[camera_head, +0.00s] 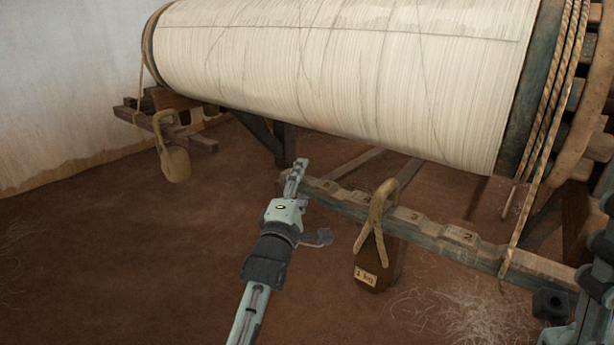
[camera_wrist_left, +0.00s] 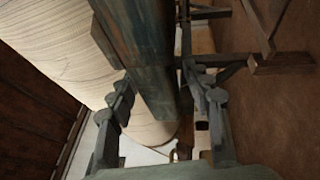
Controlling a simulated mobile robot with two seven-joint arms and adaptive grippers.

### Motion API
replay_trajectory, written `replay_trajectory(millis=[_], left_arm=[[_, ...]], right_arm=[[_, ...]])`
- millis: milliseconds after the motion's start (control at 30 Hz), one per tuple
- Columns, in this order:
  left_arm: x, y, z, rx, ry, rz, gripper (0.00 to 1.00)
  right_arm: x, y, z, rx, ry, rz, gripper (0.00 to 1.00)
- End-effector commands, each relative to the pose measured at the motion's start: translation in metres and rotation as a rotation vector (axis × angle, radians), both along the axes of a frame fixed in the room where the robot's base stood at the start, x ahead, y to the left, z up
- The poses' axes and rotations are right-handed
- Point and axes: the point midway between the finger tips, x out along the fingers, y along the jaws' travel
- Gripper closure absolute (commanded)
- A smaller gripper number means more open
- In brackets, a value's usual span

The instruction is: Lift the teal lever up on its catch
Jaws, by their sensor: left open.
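The teal lever (camera_head: 440,245) is a long worn beam with numbered notches along its top. It slopes from lower right up to its free end by my left gripper (camera_head: 296,172). That gripper is open at this end. In the left wrist view the lever (camera_wrist_left: 140,50) runs between the two spread fingers (camera_wrist_left: 165,100), and no closed grip shows. A wooden weight (camera_head: 377,264) marked 1 kg hangs from the lever by a rope loop (camera_head: 379,205). I cannot make out the catch.
A large cream warp roll (camera_head: 350,65) fills the space above the lever. Ropes (camera_head: 525,220) hang down at the right, by a toothed wheel (camera_head: 590,110). The brown floor (camera_head: 130,250) is clear on the left.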

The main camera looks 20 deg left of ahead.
Motion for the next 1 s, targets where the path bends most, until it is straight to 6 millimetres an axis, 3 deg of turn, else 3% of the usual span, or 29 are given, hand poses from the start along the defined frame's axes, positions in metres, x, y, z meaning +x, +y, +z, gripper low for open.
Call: replay_trajectory(millis=[200,533,933,1000], left_arm=[[0.025,0.001,0.004,0.001,0.0,-0.001,0.51],[0.03,0.001,0.005,0.001,0.002,0.0,0.51],[0.029,0.001,0.005,0.001,0.002,0.0,0.99],[0.029,0.001,0.005,0.001,0.002,0.0,1.0]], right_arm=[[0.002,0.001,-0.001,-0.012,-0.011,0.001,0.6],[0.002,0.001,0.001,-0.014,-0.014,0.0,0.6],[0.002,0.001,0.001,-0.014,-0.015,0.0,0.6],[0.002,0.001,0.001,-0.014,-0.015,0.0,0.6]])
